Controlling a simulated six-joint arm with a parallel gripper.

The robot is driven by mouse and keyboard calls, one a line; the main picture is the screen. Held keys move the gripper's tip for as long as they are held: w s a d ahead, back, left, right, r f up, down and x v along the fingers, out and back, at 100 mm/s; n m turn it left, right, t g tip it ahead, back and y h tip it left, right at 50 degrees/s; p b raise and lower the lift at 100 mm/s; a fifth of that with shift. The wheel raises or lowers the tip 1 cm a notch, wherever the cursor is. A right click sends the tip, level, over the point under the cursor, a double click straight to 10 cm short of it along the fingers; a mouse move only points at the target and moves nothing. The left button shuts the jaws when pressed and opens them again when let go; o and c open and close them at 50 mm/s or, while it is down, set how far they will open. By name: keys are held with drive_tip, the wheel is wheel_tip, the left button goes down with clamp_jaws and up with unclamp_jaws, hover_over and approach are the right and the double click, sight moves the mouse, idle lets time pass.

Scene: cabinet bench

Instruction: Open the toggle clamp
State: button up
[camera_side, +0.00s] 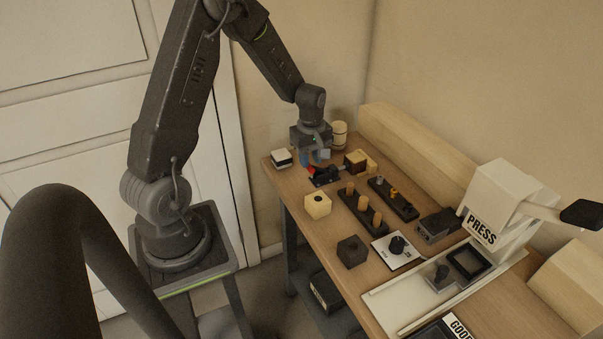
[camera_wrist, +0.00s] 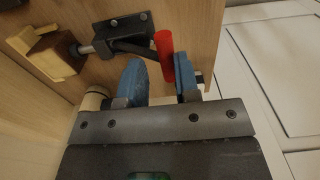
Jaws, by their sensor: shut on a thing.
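The toggle clamp (camera_side: 325,178) sits near the far left end of the bench. In the wrist view its black base plate (camera_wrist: 124,27) and metal plunger rod (camera_wrist: 88,48) show, with the rod pointing at a brown and pale wooden block (camera_wrist: 52,52). Its red handle (camera_wrist: 163,48) lies between the blue fingers of my gripper (camera_wrist: 160,78). My gripper (camera_side: 316,162) is over the clamp in the side view and is shut on the handle. The fingers partly hide the lower end of the handle.
Beside the clamp stand a white and black block (camera_side: 281,158) and a pale cylinder (camera_side: 339,134). Nearer are a cream cube (camera_side: 317,205), dark peg racks (camera_side: 362,213), a dark cube (camera_side: 352,250), a knob panel (camera_side: 398,250) and the white press (camera_side: 490,205).

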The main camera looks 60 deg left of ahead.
drive_tip(key=shift+w, duration=0.15)
drive_tip(key=shift+o, duration=0.4)
drive_tip(key=shift+w+r, duration=0.5)
drive_tip(key=shift+r, duration=0.05)
drive_tip(key=shift+w+r, duration=0.1)
drive_tip(key=shift+o, duration=0.3)
drive_tip(key=shift+w+r, duration=0.1)
drive_tip(key=shift+w, duration=0.1)
drive_tip(key=shift+o, duration=0.4)
drive_tip(key=shift+w+r, duration=0.2)
drive_tip(key=shift+w, duration=0.05)
drive_tip(key=shift+o, duration=0.9)
drive_tip(key=shift+w+r, duration=0.2)
drive_tip(key=shift+w, duration=0.35)
drive_tip(key=shift+o, duration=0.4)
drive_tip(key=shift+w, duration=0.15)
